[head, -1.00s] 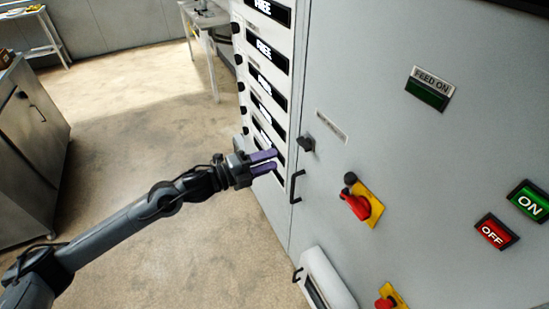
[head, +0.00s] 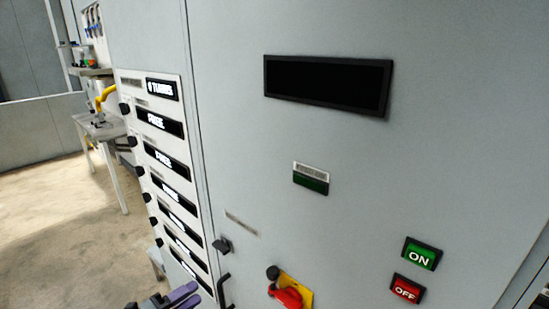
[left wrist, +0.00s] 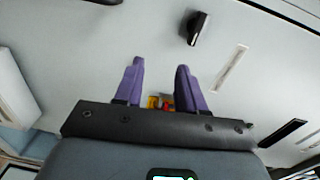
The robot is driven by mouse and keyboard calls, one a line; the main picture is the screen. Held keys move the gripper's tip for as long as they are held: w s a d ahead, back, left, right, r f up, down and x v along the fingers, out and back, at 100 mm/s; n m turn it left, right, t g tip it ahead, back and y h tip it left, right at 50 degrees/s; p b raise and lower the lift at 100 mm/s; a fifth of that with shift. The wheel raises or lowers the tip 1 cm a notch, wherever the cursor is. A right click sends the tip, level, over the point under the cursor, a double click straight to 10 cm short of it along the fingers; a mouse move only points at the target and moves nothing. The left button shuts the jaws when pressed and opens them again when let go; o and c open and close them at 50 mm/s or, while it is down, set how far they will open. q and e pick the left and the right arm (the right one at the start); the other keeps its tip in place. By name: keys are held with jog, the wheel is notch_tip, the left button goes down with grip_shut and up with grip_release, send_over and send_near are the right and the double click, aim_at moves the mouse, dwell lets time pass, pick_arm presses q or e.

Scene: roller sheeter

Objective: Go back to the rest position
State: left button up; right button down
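My left gripper (head: 178,297) shows at the bottom edge of the head view, with its purple fingers in front of the lower part of the grey machine cabinet (head: 330,150). In the left wrist view the two purple fingers of the left gripper (left wrist: 158,80) stand apart with nothing between them. The cabinet face (left wrist: 150,30) fills the space beyond the fingertips. A black knob (left wrist: 197,28) is on that face, ahead and to the right of the fingers. My right gripper is not in view.
The cabinet carries a black screen (head: 327,84), a green ON button (head: 421,254), a red OFF button (head: 406,289), a red switch on yellow (head: 287,296) and a column of labelled displays (head: 163,170). A small table (head: 108,130) stands at the left back. Floor at left is clear.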

pick_arm(q)
jog(key=s+d+f+n+y, duration=0.3)
jog(key=s+d+f+n, duration=0.8)
jog(key=s+f, duration=0.3)
jog(key=s+a+f+n+g+y, duration=0.1)
jog(key=s+a+n+g+y, duration=0.4)
jog(key=s, duration=0.3)
jog(key=s+a+f+n+g+y, duration=0.1)
jog(key=s+a+n+g+y, duration=0.2)
jog(key=s+n, duration=0.45)
notch_tip(320, 180, up, 30)
jog(key=s+g+p, duration=0.2)
jog(key=s+p, duration=0.1)
jog(key=p, duration=2.8)
notch_tip(320, 180, down, 72)
jog(key=b, duration=7.2)
jog(key=shift+w+m+h, duration=0.2)
jog(key=shift+m+h, duration=0.15)
jog(key=shift+h, duration=0.05)
